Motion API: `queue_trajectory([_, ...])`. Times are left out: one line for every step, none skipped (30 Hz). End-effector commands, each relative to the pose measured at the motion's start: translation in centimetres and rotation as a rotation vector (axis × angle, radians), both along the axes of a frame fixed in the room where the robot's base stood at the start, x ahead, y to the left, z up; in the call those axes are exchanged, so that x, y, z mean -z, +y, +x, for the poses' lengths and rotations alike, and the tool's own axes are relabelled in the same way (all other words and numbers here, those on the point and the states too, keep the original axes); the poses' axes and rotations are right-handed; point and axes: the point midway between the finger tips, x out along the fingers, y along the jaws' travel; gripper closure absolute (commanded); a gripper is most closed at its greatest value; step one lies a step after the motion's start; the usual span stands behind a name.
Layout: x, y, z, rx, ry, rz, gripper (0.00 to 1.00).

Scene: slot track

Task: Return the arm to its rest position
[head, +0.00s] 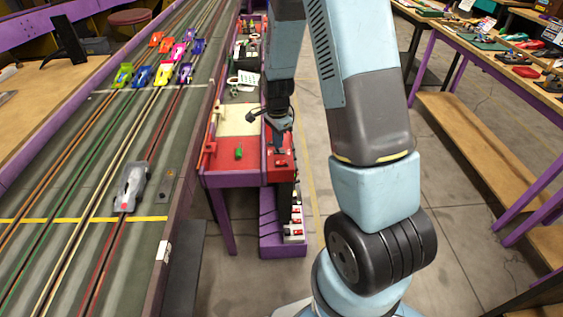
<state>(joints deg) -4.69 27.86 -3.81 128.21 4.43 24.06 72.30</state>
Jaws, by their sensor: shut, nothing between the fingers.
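My arm rises from the lower middle, passes out of the top of the head view and comes down again left of centre. My gripper (281,140) hangs at its lower end, pointing down over the near end of the red and purple side table (235,178). It is small and dark here, its fingers are shut, and I see nothing held. I cannot tell its exact height above the table.
A slot track (115,170) runs along the left with a grey car (131,187) near its yellow line and several coloured cars farther back. A green item (239,152) lies on the side table. A cluttered purple-legged bench (490,50) stands right. Floor between is clear.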

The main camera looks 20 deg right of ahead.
Motion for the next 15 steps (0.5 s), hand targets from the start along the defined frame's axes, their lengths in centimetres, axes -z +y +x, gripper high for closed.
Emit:
queue_trajectory([0.0, 0.0, 0.0, 0.000, 0.000, 0.000, 1.00])
queue_trajectory([0.0, 0.0, 0.0, 0.000, 0.000, 0.000, 1.00])
queue_trajectory([0.0, 0.0, 0.0, 0.000, 0.000, 0.000, 1.00])
queue_trajectory([0.0, 0.0, 0.0, 0.000, 0.000, 0.000, 1.00])
queue_trajectory([0.0, 0.0, 0.0, 0.000, 0.000, 0.000, 1.00])
queue_trajectory([0.0, 0.0, 0.0, 0.000, 0.000, 0.000, 1.00])
queue_trajectory([-0.1, 0.0, 0.0, -0.002, -0.001, 0.000, 1.00])
queue_trajectory([-0.2, 0.0, 0.0, -0.004, -0.002, 0.001, 1.00])
queue_trajectory([-0.5, 0.0, 0.0, -0.011, -0.006, 0.001, 1.00])
queue_trajectory([-0.9, 0.0, -0.1, -0.019, -0.009, 0.001, 1.00])
queue_trajectory([-1.3, 0.0, -0.1, -0.028, -0.014, 0.003, 1.00])
queue_trajectory([-2.1, 0.0, -0.2, -0.045, -0.022, 0.004, 1.00])
queue_trajectory([-2.8, 0.0, -0.2, -0.061, -0.029, 0.005, 1.00])
queue_trajectory([-3.6, 0.0, -0.3, -0.079, -0.036, 0.005, 1.00])
queue_trajectory([-4.7, 0.0, -0.5, -0.105, -0.047, 0.006, 1.00])
